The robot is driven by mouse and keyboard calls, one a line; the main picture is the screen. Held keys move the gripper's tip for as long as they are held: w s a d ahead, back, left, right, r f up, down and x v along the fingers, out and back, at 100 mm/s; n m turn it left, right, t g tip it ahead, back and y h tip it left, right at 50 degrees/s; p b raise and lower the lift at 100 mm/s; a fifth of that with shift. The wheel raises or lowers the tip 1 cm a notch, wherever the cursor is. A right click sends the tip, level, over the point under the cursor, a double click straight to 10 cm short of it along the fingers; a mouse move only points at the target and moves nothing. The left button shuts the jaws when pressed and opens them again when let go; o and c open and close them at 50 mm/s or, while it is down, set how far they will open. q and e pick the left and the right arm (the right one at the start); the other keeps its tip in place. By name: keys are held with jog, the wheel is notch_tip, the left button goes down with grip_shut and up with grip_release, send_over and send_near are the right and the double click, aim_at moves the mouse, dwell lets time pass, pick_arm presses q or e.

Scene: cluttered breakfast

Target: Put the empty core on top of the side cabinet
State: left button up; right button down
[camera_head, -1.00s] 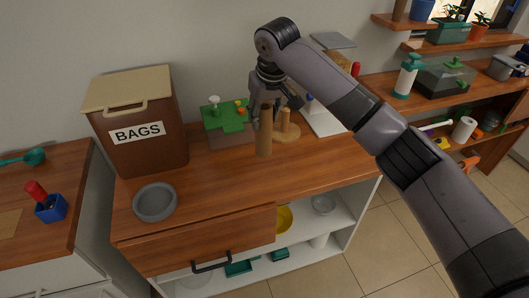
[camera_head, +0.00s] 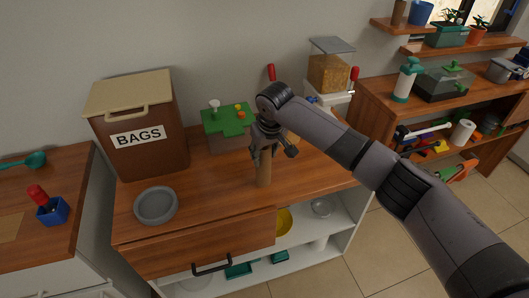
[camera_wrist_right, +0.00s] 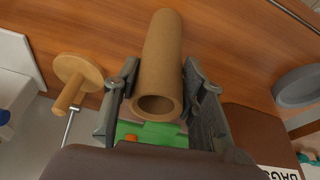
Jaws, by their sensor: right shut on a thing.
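The empty core is a plain brown cardboard tube (camera_head: 264,170), upright over the wooden top of the middle cabinet (camera_head: 225,190). My right gripper (camera_head: 267,148) is shut on its upper part. In the right wrist view the core (camera_wrist_right: 162,60) lies between the two fingers (camera_wrist_right: 160,100), its hollow end facing the camera. I cannot tell whether its lower end touches the wood. A second cabinet with a wooden top (camera_head: 55,165) stands at the left; I cannot tell which is the side cabinet. My left gripper is not in view.
A grey bowl (camera_head: 156,205) and a brown BAGS bin (camera_head: 137,125) stand left on the middle cabinet. A wooden holder (camera_wrist_right: 78,78) is beside the core. The top's front middle is clear.

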jog(key=c, duration=1)
grip_release()
jog(key=shift+f, duration=0.1)
jog(key=v, duration=1.2)
jog(key=shift+b, duration=0.35)
jog(key=shift+s, duration=0.15)
